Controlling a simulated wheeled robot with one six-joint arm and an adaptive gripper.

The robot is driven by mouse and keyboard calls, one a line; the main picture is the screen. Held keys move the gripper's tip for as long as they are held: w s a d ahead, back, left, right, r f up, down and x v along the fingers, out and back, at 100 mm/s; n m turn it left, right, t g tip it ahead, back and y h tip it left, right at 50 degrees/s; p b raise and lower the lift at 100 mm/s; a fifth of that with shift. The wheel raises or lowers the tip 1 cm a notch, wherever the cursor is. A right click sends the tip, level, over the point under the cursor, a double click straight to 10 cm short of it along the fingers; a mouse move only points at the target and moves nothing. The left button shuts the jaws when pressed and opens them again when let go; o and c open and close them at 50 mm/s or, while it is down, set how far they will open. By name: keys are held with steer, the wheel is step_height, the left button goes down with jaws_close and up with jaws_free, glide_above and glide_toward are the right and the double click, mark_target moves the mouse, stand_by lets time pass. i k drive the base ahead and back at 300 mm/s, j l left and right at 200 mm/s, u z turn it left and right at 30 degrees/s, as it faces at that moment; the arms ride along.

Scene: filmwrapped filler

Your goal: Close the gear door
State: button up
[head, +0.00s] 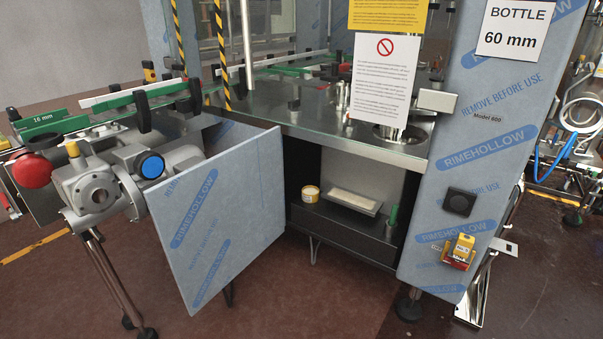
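The gear door (218,212) is a flat panel covered in blue-grey film printed RIMEHOLLOW. It stands open, swung out to the left from the machine's lower cabinet. Its hinge side looks to be near the cabinet's left edge, and its free edge points toward me at the lower left. The open cabinet bay (345,180) shows a dark shelf (340,225) with a yellow-lidded tub (311,194), a shallow metal tray (354,202) and a green cylinder (392,216). My gripper is not in view.
A gearbox (95,190) with a red knob and a blue-faced handwheel stands on a tripod left of the door, close to its free edge. A film-covered column (480,180) with a yellow switch box stands right of the bay. Brown floor (300,300) is clear in front.

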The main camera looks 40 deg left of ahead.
mark_target(212, 219)
steer(key=k+j, duration=0.1)
steer(key=j, duration=0.45)
steer(key=k+j, duration=0.1)
steer(key=j, duration=0.45)
steer(key=k+j, duration=0.1)
steer(key=j, duration=0.45)
steer(key=k+j, duration=0.1)
steer(key=j, duration=0.45)
steer(key=k+j, duration=0.1)
steer(key=j, duration=0.45)
steer(key=k+j, duration=0.1)
steer(key=j, duration=0.45)
steer(key=j+z, duration=0.1)
steer(key=j, duration=0.55)
steer(key=k+j+z, duration=0.1)
steer(key=j, duration=0.55)
